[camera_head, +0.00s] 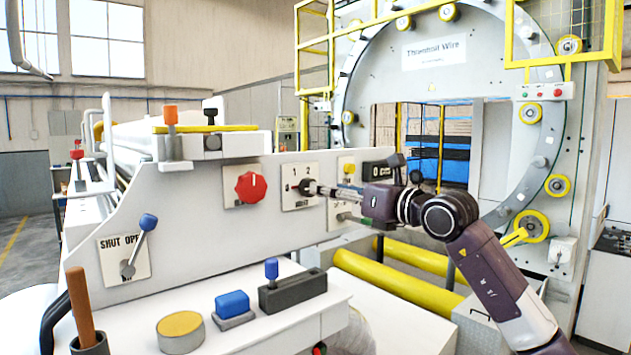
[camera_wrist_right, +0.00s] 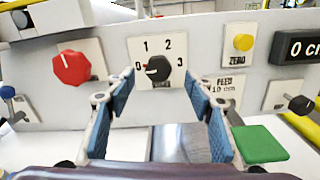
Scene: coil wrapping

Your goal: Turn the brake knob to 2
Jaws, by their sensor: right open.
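The brake knob (camera_wrist_right: 158,68) is a black knob on a white plate marked 0, 1, 2 and 3, on the upright panel. Its light pointer mark faces left, towards the 0. My right gripper (camera_wrist_right: 160,88) is open, with one blue-padded finger on each side below the knob in the wrist view. The fingers appear apart from the knob. In the head view the knob (camera_head: 306,186) is partly hidden by my right gripper (camera_head: 322,189), which reaches in from the right. My left gripper is not in view.
A red knob (camera_wrist_right: 72,68) sits left of the dial. A yellow ZERO button (camera_wrist_right: 243,42), a counter display (camera_wrist_right: 298,47) and a FEED plate (camera_wrist_right: 226,87) are to the right. A green block (camera_wrist_right: 260,144) lies below. A blue-tipped SHUT/OPEN lever (camera_head: 148,222) stands at the panel's left.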

